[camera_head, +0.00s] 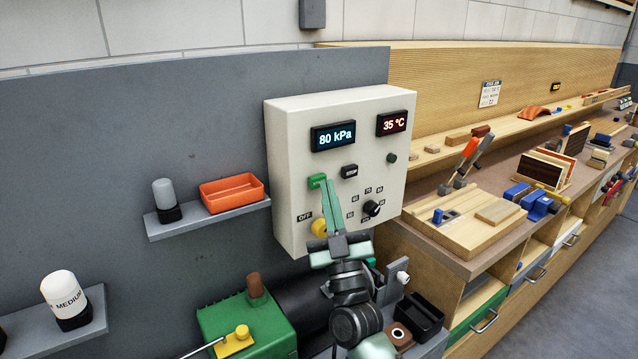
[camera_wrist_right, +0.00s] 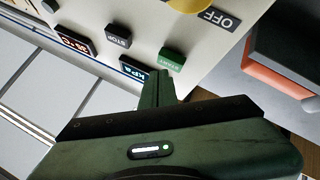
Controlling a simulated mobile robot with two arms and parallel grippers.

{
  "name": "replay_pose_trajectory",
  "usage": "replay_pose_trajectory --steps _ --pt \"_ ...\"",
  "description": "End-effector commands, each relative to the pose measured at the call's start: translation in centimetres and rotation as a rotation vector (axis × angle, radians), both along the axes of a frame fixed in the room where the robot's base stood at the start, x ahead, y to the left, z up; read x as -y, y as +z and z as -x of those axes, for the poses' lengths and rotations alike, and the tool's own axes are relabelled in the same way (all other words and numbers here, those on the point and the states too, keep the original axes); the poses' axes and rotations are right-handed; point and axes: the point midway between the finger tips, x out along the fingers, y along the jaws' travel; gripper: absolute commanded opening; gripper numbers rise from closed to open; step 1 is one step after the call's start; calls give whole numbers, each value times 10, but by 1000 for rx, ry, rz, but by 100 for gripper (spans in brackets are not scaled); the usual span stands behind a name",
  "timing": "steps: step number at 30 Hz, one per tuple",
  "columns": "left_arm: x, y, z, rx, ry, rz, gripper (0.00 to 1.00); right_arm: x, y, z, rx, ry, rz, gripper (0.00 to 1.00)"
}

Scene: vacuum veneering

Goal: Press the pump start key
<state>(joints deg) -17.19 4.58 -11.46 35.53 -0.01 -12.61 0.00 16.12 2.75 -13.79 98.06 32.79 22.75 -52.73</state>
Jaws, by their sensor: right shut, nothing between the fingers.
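The off-white pump control box (camera_head: 285,125) is on the grey wall panel. Its green start key (camera_head: 316,181) is left of the black STOP key (camera_head: 349,171). In the wrist view the key labelled START (camera_wrist_right: 172,56) shows beside my fingertips, and STOP (camera_wrist_right: 118,32) is further left. My right gripper (camera_head: 327,184) is shut and empty, its green fingers pointing up just beside the start key. In the wrist view its fingertips (camera_wrist_right: 160,76) are very close to the key; I cannot tell whether they touch it. My left gripper is out of view.
The box displays read 80 kPa (camera_head: 333,136) and 35 °C (camera_head: 391,123). A yellow knob (camera_head: 319,228) by OFF and a black dial (camera_head: 372,208) are below the keys. An orange tray (camera_head: 232,194) sits on a shelf to the left. A cluttered wooden bench (camera_head: 432,235) is right.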

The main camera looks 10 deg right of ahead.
Motion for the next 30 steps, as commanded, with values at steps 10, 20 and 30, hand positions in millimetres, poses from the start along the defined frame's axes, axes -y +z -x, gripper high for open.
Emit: replay_pose_trajectory --steps 10,20,30 --pt "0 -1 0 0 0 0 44 -1 0 -4 0 0 0 0" --pt "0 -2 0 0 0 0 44 -3 0 -8 0 1 -1 0" --pt "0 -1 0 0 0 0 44 -3 0 -8 0 0 0 0"
